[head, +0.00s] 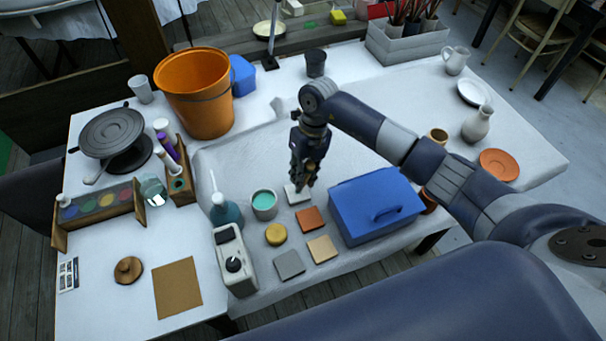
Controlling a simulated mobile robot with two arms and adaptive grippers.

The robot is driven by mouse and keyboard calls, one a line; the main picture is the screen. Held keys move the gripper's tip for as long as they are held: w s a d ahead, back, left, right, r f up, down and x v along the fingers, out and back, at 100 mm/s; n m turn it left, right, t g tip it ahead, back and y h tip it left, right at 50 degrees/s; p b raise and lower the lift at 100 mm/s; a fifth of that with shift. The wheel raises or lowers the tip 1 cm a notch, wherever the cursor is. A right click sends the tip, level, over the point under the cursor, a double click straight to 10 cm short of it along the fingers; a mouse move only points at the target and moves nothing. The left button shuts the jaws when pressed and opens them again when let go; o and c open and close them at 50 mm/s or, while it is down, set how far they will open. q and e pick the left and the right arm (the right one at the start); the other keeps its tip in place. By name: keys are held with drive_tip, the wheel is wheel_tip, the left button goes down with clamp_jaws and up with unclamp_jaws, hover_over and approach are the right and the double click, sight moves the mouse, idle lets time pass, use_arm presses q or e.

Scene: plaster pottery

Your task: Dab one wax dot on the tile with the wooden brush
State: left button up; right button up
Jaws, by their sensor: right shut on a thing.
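My right gripper (303,183) points down just above the white tile (294,196) in the middle of the table. It is shut on a thin thing that I take to be the wooden brush, mostly hidden by the fingers. I cannot tell whether its tip touches the tile. Around it lie an orange-red tile (311,219), a tan tile (322,249) and a grey tile (289,265). No wax dot can be made out on the white tile, which the gripper partly covers. My left gripper is not in view.
A blue box (370,210) stands close right of the tiles. A cup of teal liquid (264,204), a squeeze bottle (226,215), a yellow disc (276,235) and a white device with a knob (232,263) stand left. An orange bucket (197,95) stands behind.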

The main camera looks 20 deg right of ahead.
drive_tip(key=shift+s+a+p+v, duration=0.1)
drive_tip(key=shift+a+p+v, duration=0.1)
drive_tip(key=shift+p+v, duration=0.8)
drive_tip(key=shift+s+a+p+v, duration=0.2)
drive_tip(key=shift+p+v, duration=0.45)
drive_tip(key=shift+v, duration=0.6)
